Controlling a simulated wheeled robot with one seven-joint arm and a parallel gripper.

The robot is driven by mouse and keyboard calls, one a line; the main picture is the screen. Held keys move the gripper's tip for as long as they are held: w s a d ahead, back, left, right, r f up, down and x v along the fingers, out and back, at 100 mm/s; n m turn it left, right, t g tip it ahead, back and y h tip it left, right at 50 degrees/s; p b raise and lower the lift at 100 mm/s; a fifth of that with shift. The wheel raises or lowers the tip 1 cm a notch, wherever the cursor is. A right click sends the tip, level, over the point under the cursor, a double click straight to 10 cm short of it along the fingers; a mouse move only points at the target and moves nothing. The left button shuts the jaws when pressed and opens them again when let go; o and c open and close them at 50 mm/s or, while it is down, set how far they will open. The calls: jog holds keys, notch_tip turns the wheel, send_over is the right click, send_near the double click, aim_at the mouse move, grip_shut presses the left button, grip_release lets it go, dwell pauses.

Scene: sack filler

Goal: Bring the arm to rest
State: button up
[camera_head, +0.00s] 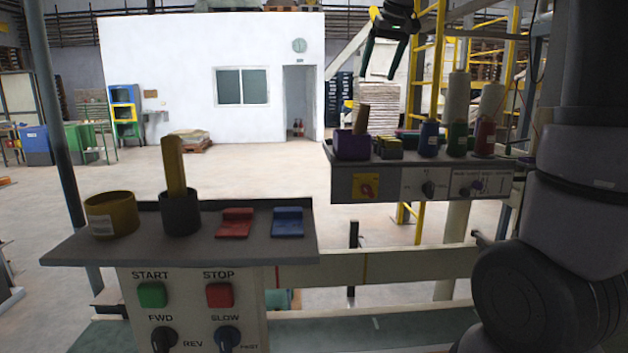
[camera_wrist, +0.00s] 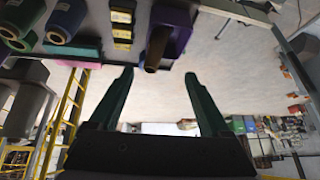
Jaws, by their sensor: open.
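My gripper (camera_head: 378,75) is high at the top centre of the head view, its two dark green fingers pointing down and spread apart. It hangs above the right-hand shelf (camera_head: 348,187) and touches nothing there. In the wrist view my gripper (camera_wrist: 155,75) has its fingers apart with nothing between them. Beyond the fingertips, at the top of that view, are a purple box (camera_wrist: 183,30) and a brown bar (camera_wrist: 158,48) standing in it. My dark arm fills the right side of the head view; the links between it and the gripper are out of frame.
The left shelf (camera_head: 250,250) holds a yellow ring (camera_head: 110,214), a dark cup (camera_head: 180,212) with a wooden bar, and red and blue pieces. Yellow ladder framing (camera_head: 428,65) stands behind.

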jog(key=s+d+f+m, duration=0.1)
jog(key=s+f, duration=0.3)
jog(key=s, duration=0.5)
jog(key=s+d+f+m, duration=0.1)
jog(key=s+f, duration=0.3)
jog(key=s, duration=0.5)
jog(key=s+d+f+m+t, duration=0.1)
jog(key=s+f+m, duration=0.2)
jog(key=s, duration=0.6)
jog(key=shift+f+y, duration=0.3)
jog(key=shift+f, duration=0.4)
